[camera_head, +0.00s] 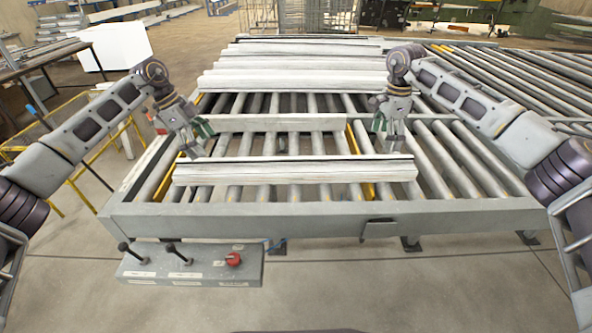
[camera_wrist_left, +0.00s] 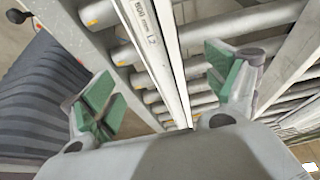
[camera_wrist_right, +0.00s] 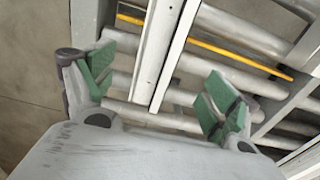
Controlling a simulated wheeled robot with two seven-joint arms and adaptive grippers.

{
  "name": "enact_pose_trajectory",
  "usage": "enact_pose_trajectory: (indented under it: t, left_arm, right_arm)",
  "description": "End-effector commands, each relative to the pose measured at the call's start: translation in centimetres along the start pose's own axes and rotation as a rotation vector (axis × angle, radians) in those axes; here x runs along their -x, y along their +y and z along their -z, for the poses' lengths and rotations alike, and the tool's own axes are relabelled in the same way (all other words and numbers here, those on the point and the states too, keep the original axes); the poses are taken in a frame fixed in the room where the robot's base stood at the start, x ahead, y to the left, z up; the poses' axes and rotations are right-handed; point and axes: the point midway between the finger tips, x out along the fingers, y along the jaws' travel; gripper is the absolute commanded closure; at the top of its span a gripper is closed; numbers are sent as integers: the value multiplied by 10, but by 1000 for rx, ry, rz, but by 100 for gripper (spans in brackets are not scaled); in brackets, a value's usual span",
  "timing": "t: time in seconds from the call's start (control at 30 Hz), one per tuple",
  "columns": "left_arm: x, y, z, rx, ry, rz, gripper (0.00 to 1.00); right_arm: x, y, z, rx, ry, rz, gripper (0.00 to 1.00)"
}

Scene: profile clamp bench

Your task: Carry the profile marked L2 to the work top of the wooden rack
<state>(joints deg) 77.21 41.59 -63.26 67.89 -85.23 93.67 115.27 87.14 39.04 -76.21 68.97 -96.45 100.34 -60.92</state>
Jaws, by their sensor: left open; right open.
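The profile marked L2 (camera_wrist_left: 150,38) is a long pale metal bar; its printed mark shows in the left wrist view. It appears to be the nearest bar on the roller bed in the head view (camera_head: 295,172), lying crosswise near the front edge. My left gripper (camera_head: 188,138) is open above its left part, and in the left wrist view the bar runs between the green-padded fingers. My right gripper (camera_head: 388,132) is open above its right part. In the right wrist view the bar (camera_wrist_right: 158,50) runs between the fingers. Both grippers look empty. I cannot identify the wooden rack.
A shorter profile (camera_head: 278,122) lies behind the nearest one. Several more bars (camera_head: 300,62) lie together farther back on the rollers. A grey control box (camera_head: 190,265) with levers and a red knob sits at the front. A table (camera_head: 40,60) stands at the left.

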Motion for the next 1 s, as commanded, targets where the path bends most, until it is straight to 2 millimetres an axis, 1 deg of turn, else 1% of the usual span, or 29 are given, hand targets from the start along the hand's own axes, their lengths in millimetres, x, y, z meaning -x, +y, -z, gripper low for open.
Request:
enact_pose_trajectory:
  t: [0.03, 0.7, 0.9, 1.0]
  left_arm:
    - [-6, 0, 0, 0, 0, -2, 12]
    - [-86, 1, 0, 1, 0, -2, 12]
    - [-107, 0, 0, -1, 0, -1, 12]
    - [-115, 0, 0, 0, 0, -1, 12]
  right_arm:
    - [-6, 0, 0, 0, 1, -2, 12]
    - [-85, 1, 0, 0, 0, -2, 12]
    - [-107, 1, 0, 0, 1, -2, 12]
    - [-114, 0, 0, 0, 1, -1, 12]
